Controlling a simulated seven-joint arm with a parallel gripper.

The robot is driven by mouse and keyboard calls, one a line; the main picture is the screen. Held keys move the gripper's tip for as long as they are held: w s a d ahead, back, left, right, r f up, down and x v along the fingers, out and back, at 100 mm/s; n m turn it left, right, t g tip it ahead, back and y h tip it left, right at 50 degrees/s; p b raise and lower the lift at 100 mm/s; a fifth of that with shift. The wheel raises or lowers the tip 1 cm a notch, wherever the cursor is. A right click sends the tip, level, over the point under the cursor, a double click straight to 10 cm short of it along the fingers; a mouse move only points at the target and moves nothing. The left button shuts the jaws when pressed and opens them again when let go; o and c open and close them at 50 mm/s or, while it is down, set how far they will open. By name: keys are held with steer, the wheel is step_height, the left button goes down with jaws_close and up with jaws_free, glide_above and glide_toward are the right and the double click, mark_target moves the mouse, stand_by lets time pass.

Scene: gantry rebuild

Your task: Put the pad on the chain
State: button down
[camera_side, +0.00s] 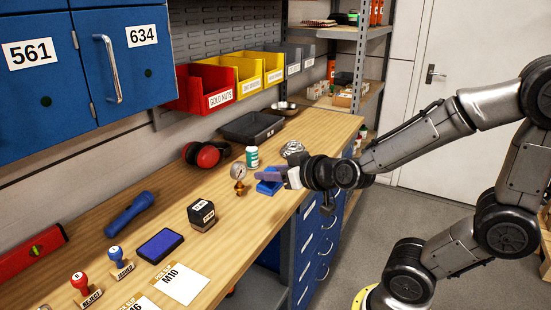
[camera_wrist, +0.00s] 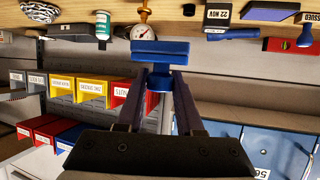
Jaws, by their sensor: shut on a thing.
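My gripper (camera_side: 272,174) is shut on a blue piece (camera_side: 268,187) near the right edge of the bench. In the wrist view, my gripper (camera_wrist: 160,75) has its two fingers on either side of the round stem of this blue piece (camera_wrist: 159,48), which has a broad flat end. I cannot tell whether it touches the bench. A silver heap (camera_side: 292,148) that looks like the chain lies just behind my gripper, and also shows in the wrist view (camera_wrist: 40,10). A dark-framed ink pad with a blue-violet face (camera_side: 160,246) lies farther left on the bench.
A pressure gauge (camera_side: 238,172) and a green-white bottle (camera_side: 252,157) stand close to my gripper. A black tray (camera_side: 252,126), red earmuffs (camera_side: 203,154), a black cube stamp (camera_side: 202,214) and a blue flashlight (camera_side: 130,212) are on the bench. Bins (camera_side: 222,90) hang behind.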

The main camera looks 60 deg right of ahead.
steer(key=w+d+r+m+g+h, duration=0.1)
steer(key=w+d+r+m+h, duration=0.2)
steer(key=d, duration=0.4)
steer(key=w+d+r+m+g+h, duration=0.1)
steer(key=w+d+r, duration=0.3)
steer(key=d, duration=0.3)
steer(key=d+m+g+h, duration=0.2)
steer(key=d, duration=0.6)
steer(key=m+g+h, duration=0.2)
steer(key=m, duration=0.1)
glide_above(294, 142)
step_height(294, 142, down, 11)
steer(key=shift+s+a, duration=0.1)
steer(key=shift+a, duration=0.05)
steer(key=shift+w+d+f, duration=0.1)
steer(key=shift+f, duration=0.8)
steer(key=shift+w+d+f, duration=0.1)
steer(key=shift+f, duration=0.8)
steer(key=shift+f, duration=0.1)
